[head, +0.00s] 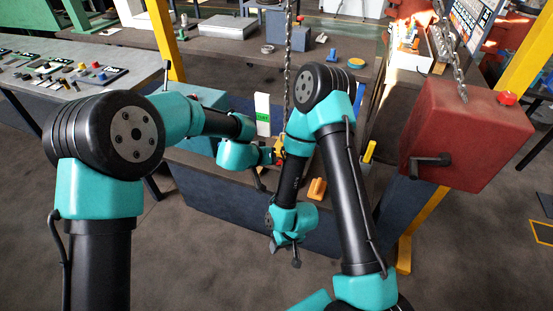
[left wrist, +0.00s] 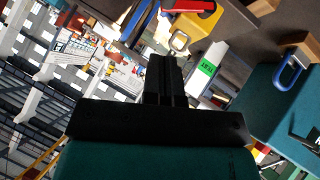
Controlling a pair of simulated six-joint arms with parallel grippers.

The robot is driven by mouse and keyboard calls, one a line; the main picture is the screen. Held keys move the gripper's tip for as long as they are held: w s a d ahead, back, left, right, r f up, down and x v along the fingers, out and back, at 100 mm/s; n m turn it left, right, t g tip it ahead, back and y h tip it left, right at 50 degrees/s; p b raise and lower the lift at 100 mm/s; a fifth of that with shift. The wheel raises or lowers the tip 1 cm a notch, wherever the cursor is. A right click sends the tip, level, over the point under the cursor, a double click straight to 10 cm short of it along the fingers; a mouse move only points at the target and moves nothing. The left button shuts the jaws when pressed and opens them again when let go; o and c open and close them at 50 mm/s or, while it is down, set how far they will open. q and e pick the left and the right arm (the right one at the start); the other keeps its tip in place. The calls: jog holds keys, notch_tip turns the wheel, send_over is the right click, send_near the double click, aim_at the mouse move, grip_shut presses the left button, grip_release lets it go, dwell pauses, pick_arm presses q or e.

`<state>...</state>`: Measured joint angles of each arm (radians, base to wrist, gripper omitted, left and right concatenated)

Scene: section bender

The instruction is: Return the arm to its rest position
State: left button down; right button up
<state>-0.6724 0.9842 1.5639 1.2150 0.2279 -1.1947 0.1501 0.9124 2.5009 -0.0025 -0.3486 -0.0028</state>
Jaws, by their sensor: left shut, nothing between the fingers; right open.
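My left arm reaches in from the left in the head view. Its gripper (head: 274,158) is small there, beside the hanging chain and a red part on the bench. In the left wrist view my left gripper (left wrist: 166,70) is shut, with its black fingers together and nothing between them. My right arm bends over at the centre of the head view. Its gripper (head: 283,244) hangs low in front of the bench, open and apart from any object; its fingers are small and partly hidden.
A white upright piece with a green label (head: 263,115) stands behind the left gripper. A chain (head: 287,75) hangs between the arms. An orange block (head: 317,189) lies on the bench. A red box (head: 460,125) with a crank is at right. Open floor (head: 200,250) lies in front.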

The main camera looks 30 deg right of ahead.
pick_arm(q)
jog(key=shift+s+a+r, duration=0.25)
jog(key=shift+a+r, duration=0.25)
jog(key=a+f+n+y, duration=0.2)
jog(key=a+f, duration=0.6)
jog(key=a, duration=0.6)
jog(key=a+f+n+y, duration=0.25)
jog(key=a+f, duration=0.55)
jog(key=a, duration=0.6)
jog(key=s+a+f+n+g, duration=0.1)
jog(key=s+a+f, duration=0.3)
jog(key=s+a, duration=0.5)
jog(key=s+a+f+n+g+y, duration=0.1)
jog(key=s+a+f+n, duration=0.3)
jog(key=s+a, duration=0.5)
jog(key=a, duration=0.4)
jog(key=shift+s, duration=0.4)
jog(key=shift+d+f, duration=0.1)
jog(key=shift+d, duration=0.05)
